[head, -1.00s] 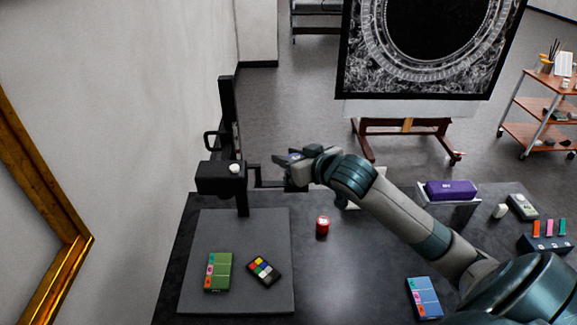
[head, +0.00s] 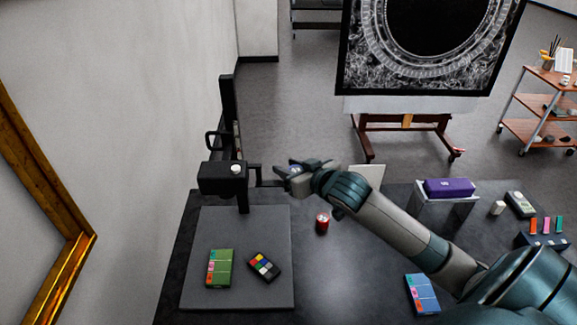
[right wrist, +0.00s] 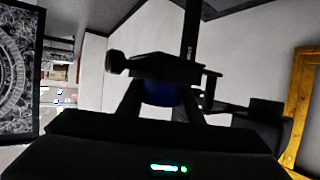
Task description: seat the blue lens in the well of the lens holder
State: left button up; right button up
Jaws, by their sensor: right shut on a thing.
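The blue lens (right wrist: 160,94) shows in the right wrist view as a dark blue band between the two fingers of my right gripper. In the head view my right gripper (head: 285,174) is shut on it, and a small bit of blue (head: 296,168) shows among the gripper parts. The black lens holder (head: 264,178) reaches out from the black stand, close to the left of the gripper. In the right wrist view a dark holder part (right wrist: 165,68) lies just beyond the lens. I cannot tell whether they touch, and the well is hidden. My left gripper is out of view.
The black stand (head: 227,110) rises from the dark table (head: 335,275). A grey mat (head: 210,300) bears a green box (head: 219,268) and a colour chart (head: 264,267). A red can (head: 322,222) stands below my arm. A purple case (head: 449,187) and blue box (head: 422,294) are right.

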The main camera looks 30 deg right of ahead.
jog(key=shift+f, duration=0.2)
jog(key=o, duration=1)
jog(key=shift+o, duration=0.2)
jog(key=shift+r, duration=0.1)
